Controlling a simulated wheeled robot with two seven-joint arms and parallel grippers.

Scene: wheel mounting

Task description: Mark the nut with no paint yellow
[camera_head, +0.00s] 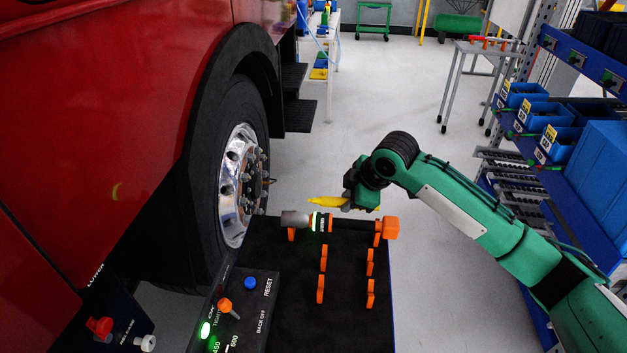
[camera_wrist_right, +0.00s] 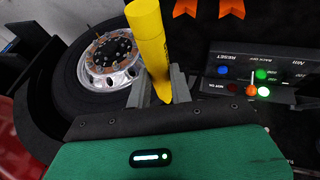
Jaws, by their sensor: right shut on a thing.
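My right gripper (camera_head: 350,204) is shut on a yellow paint marker (camera_head: 325,201), whose tip points left toward the truck wheel. In the right wrist view the yellow marker (camera_wrist_right: 150,45) stands out between the fingers (camera_wrist_right: 160,90). The wheel (camera_head: 232,190) has a shiny rim with a ring of nuts (camera_head: 255,178) around its hub. The marker is apart from the wheel, to its right. The wheel also shows in the right wrist view (camera_wrist_right: 97,75). The nuts are too small to tell which has no paint. My left gripper is out of view.
A black-topped cart (camera_head: 345,320) stands below my right gripper, with a tightening tool (camera_head: 345,224) lying across orange holders. A control box (camera_head: 245,300) sits at its left. The red truck body (camera_head: 100,130) fills the left. Shelves with blue bins (camera_head: 555,115) stand right.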

